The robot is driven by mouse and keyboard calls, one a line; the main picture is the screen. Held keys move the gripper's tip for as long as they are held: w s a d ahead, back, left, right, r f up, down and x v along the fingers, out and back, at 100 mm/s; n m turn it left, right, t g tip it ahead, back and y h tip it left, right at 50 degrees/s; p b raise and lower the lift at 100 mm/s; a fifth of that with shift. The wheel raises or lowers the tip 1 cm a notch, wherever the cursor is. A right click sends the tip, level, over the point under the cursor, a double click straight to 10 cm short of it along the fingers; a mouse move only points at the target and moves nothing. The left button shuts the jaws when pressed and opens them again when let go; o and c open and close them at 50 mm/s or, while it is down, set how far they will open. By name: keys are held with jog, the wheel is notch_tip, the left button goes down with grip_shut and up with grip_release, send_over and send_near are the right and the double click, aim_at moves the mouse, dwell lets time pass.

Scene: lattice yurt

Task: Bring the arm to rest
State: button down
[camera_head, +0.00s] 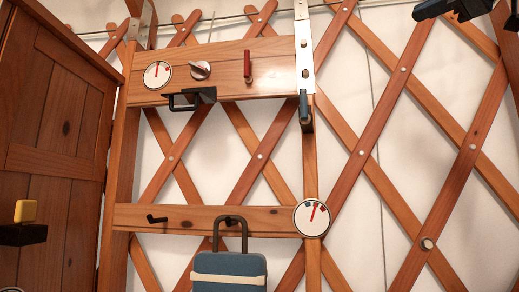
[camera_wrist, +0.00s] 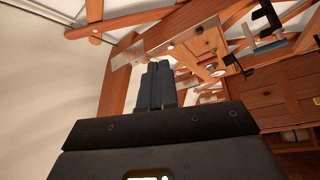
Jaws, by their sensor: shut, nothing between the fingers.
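My gripper (camera_wrist: 158,68) shows in the wrist view with its two dark fingers together and nothing between them. It is in the air, apart from the wooden frame behind it. In the head view, a dark part at the top right edge looks like part of my gripper (camera_head: 440,8), cut off by the picture's edge. The rest of the arm is out of view there.
A wooden board (camera_head: 225,60) carries a dial (camera_head: 157,75), a knob (camera_head: 200,70), a red handle (camera_head: 247,67) and a black bracket (camera_head: 190,99). A blue bag (camera_head: 229,272) hangs below, left of another dial (camera_head: 311,218). A wooden cabinet (camera_head: 60,130) stands left. Lattice fills the right.

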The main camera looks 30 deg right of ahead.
jog(key=w+d+f+m, duration=0.25)
jog(key=w+f, duration=0.25)
jog(key=f, duration=0.5)
jog(key=w+d+f+m+h, duration=0.1)
jog(key=w+d+f+m, duration=0.15)
jog(key=w+f, duration=0.45)
jog(key=w+d+f+m, duration=0.1)
jog(key=w+f+m, duration=0.25)
jog(key=f, duration=0.85)
jog(key=w+a+f+m+g+h, duration=0.1)
jog(key=a+f+m, duration=0.3)
jog(key=f, duration=1)
jog(key=w+a+f+m+h, duration=0.1)
jog(key=a+f, duration=0.4)
jog(key=f, duration=0.8)
jog(key=s+a+f+m+g, duration=0.1)
jog(key=s+a+f, duration=0.7)
jog(key=f, duration=0.3)
jog(key=s+a+f+m+g, duration=0.1)
jog(key=s+a+f+g, duration=0.1)
jog(key=s+a+f, duration=0.75)
jog(key=s+a+f+n+g+y, duration=0.1)
jog(key=s+a, duration=0.3)
jog(key=s, duration=0.7)
jog(key=s+a+f+n+y, duration=0.1)
jog(key=s+a+n+y, duration=0.1)
jog(key=s, duration=1)
jog(key=shift+s+a+f+g+y, duration=0.2)
jog(key=shift+s+a+g+y, duration=0.15)
jog(key=shift+a+y, duration=0.5)
